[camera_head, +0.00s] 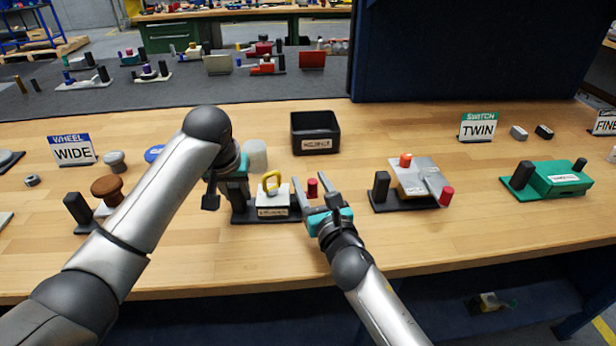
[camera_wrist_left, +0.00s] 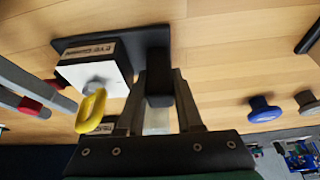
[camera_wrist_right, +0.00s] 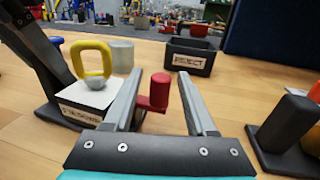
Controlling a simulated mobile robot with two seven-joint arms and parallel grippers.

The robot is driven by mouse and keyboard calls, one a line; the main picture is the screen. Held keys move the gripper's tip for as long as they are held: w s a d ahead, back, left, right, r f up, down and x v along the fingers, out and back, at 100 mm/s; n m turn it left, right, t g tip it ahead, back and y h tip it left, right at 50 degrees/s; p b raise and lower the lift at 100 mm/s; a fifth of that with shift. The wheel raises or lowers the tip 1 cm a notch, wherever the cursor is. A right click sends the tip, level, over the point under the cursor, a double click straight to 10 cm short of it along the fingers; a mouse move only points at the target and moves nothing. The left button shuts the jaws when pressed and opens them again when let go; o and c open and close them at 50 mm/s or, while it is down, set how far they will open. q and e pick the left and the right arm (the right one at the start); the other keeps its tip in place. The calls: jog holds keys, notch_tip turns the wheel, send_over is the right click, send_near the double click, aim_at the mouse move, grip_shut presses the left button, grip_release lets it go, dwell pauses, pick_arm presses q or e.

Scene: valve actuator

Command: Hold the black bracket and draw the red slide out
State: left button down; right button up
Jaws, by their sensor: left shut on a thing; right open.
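The central fixture is a white block (camera_head: 272,200) with a yellow ring handle (camera_head: 271,182) on a black base. The black bracket (camera_wrist_left: 159,88) stands upright at its left end, between my left gripper's fingers. My left gripper (camera_wrist_left: 163,85) is shut on it; in the head view my arm largely hides the bracket. The red slide (camera_wrist_right: 159,92) sticks out of the block's right side and ends in an upright red knob. My right gripper (camera_wrist_right: 158,85) is open, one finger on each side of the knob, with visible gaps. The knob also shows in the head view (camera_head: 312,187).
A black reject bin (camera_head: 315,133) stands behind the fixture. Another fixture with a grey block (camera_head: 420,180) and red knob sits to the right, a green one (camera_head: 560,178) farther right.

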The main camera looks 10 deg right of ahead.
jog(key=shift+w+a, duration=0.2)
jog(key=shift+w, duration=0.9)
grip_shut()
dwell(0.8)
